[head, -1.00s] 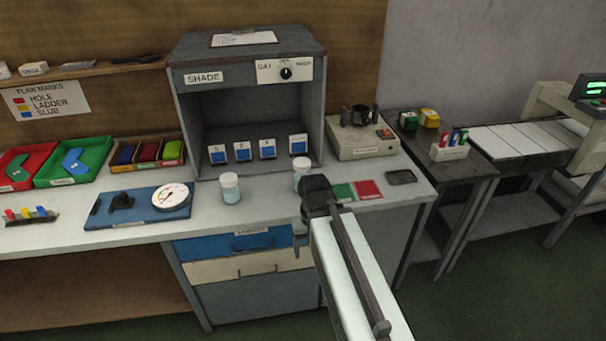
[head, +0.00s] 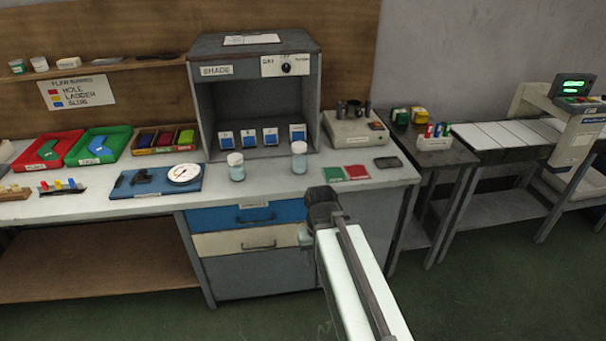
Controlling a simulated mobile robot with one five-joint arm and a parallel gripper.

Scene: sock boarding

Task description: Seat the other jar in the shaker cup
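Two pale jars with white lids stand upright on the bench in front of the shade booth. The left jar (head: 236,168) is near the dial gauge, and the right jar (head: 299,159) is near the booth's right front corner. The shaker cup (head: 347,110) appears as a dark cup between dark posts on the beige shaker (head: 357,131); its inside is too small to see. My gripper (head: 309,237) is low in front of the bench, below the right jar and apart from both jars. Its fingers are mostly hidden by my arm, so their opening does not show.
Green and red pads (head: 345,173) and a dark flat pad (head: 388,162) lie right of the jars. The shade booth (head: 255,95) stands behind them with several blue-and-white blocks. A blue gauge board (head: 155,181) lies left. Bench room between the jars is clear.

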